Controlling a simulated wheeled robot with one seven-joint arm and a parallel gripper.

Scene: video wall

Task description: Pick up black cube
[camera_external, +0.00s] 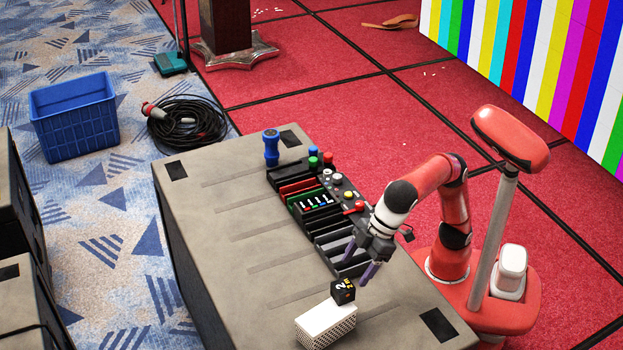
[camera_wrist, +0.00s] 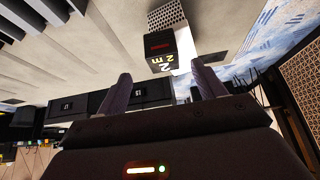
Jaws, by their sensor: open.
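The black cube (camera_external: 343,291) carries white and yellow markings and sits at the end of a white perforated box (camera_external: 325,325) on the grey case top. In the wrist view the cube (camera_wrist: 161,52) shows at upper middle, ahead of the fingers, with the perforated box (camera_wrist: 168,15) behind it. My gripper (camera_external: 358,272) is open and empty, just above and behind the cube in the outside view. Its two fingers also show in the wrist view (camera_wrist: 160,88), one to each side of the cube's line and short of it. I see no contact with the cube.
The grey case (camera_external: 215,240) holds a row of dark slots and coloured modules (camera_external: 305,200) beside my arm, with a blue knobbed handle (camera_external: 271,148) at the far end. The case top left of the modules is mostly clear. A blue crate (camera_external: 75,115) stands on the floor.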

